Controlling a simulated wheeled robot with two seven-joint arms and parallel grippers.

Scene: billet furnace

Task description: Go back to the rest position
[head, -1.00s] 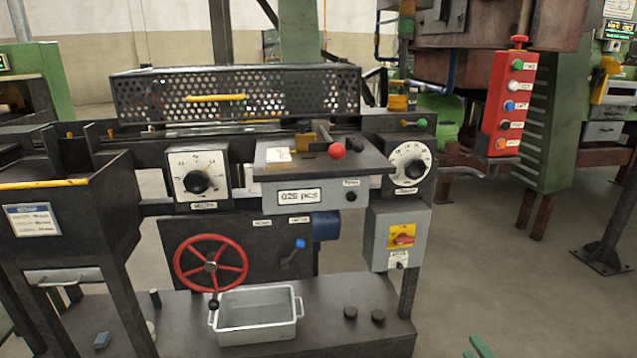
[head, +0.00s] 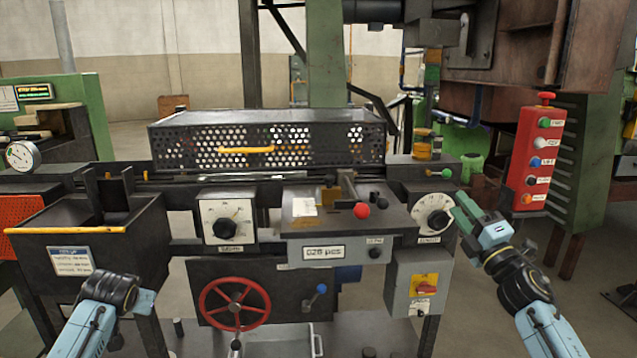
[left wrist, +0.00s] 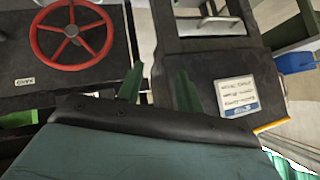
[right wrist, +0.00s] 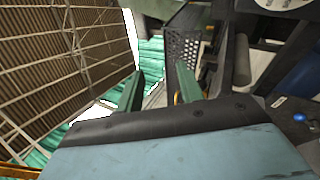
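My right gripper (head: 466,215) is raised at the right in the head view, in front of the right-hand dial (head: 432,218) of the machine. In the right wrist view its two green fingers (right wrist: 157,85) stand apart with nothing between them. My left arm comes in at the lower left in the head view; its fingers are hidden there. In the left wrist view the left fingers (left wrist: 158,85) are apart and empty, in front of the dark hopper with the white label (left wrist: 238,95). Neither gripper touches anything that I can see.
The machine has a red handwheel (head: 234,303), a red-knobbed lever (head: 361,210), a perforated cover (head: 270,147) and a black hopper (head: 85,262). A red button box (head: 535,160) hangs right of my right gripper. Open floor (head: 590,290) lies at the right.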

